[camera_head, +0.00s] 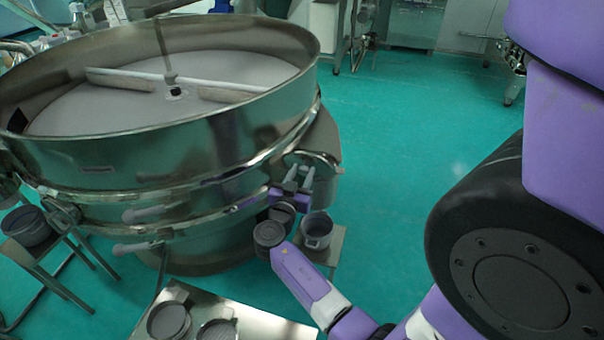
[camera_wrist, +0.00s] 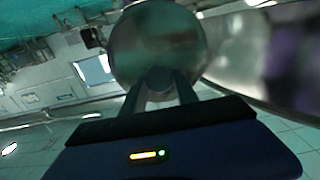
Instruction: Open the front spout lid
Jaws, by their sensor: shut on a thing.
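The large round steel sieve (camera_head: 95,165) fills the left of the head view. At its right side is the front spout, with a shiny rounded lid (camera_head: 322,158) at its end. My gripper (camera_head: 299,173) reaches up to it from below, fingers at the lid. In the wrist view the fingers of my gripper (camera_wrist: 160,82) close on a small dark round knob (camera_wrist: 158,77) in front of the disc-shaped lid (camera_wrist: 155,40). The fingers and arm partly hide the spout, and I cannot tell how far the lid stands from the spout mouth.
A grey pot (camera_head: 317,232) stands on a small stand under the spout, close to my arm. A steel table (camera_head: 262,322) with round containers is at the bottom. A stool (camera_head: 60,258) with a dark pot is at left. Green floor (camera_head: 400,125) is clear at right.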

